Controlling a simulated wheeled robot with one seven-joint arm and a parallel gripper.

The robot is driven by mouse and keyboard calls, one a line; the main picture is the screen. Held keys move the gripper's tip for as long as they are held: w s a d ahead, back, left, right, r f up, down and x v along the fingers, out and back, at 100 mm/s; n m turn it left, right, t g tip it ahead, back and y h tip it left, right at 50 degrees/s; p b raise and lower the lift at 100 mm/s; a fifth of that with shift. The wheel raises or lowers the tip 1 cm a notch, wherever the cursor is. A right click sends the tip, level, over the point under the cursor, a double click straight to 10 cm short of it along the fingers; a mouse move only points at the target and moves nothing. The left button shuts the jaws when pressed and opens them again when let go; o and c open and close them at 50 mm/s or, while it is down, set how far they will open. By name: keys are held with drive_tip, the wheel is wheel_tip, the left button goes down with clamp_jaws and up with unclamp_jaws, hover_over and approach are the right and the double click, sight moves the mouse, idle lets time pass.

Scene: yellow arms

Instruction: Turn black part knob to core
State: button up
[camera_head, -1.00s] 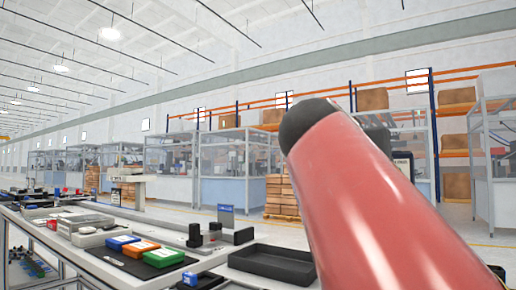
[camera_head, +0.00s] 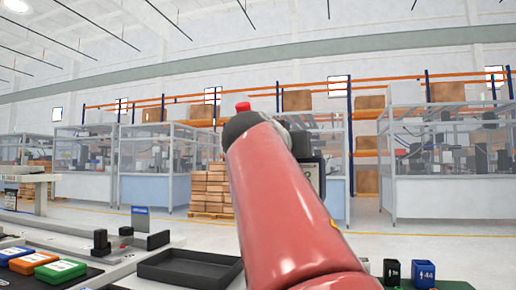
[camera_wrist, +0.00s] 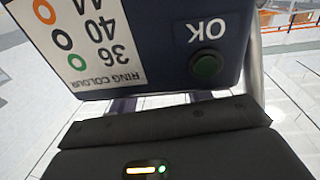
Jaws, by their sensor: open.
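No black knob can be made out in either view. In the wrist view a dark panel (camera_wrist: 160,72) appears upside down, with a green button (camera_wrist: 207,66) under the letters OK and a white ring colour chart (camera_wrist: 85,40) with numbers and coloured rings. My gripper (camera_wrist: 161,101) shows as a dark body with a small light strip at the bottom of the wrist view. Its two grey fingers are apart, with nothing seen between them, below the panel's edge. In the head view my red arm hides the gripper.
In the head view an empty black tray (camera_head: 160,267) lies on the bench. Green (camera_head: 62,270), orange (camera_head: 35,259) and blue (camera_head: 10,252) boxes sit to its left. A blue bin (camera_head: 424,273) and a black bin (camera_head: 391,272) stand right of my arm. Pallet boxes (camera_head: 211,190) stand behind.

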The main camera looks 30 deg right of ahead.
drive_tip(key=c, duration=1)
drive_tip(key=shift+s+d+n+t+y+p, duration=0.1)
drive_tip(key=shift+n+t+y+p, duration=0.1)
drive_tip(key=shift+n+t+y, duration=0.7)
drive_tip(key=shift+s+d+n+t+y+p, duration=0.1)
drive_tip(key=shift+n+t+y+p, duration=0.05)
drive_tip(key=shift+n+t+y, duration=0.75)
drive_tip(key=o, duration=1)
drive_tip(key=shift+s, duration=0.1)
drive_tip(key=b+v, duration=0.1)
drive_tip(key=v, duration=0.6)
drive_tip(key=shift+s+a, duration=0.2)
drive_tip(key=shift+a, duration=0.1)
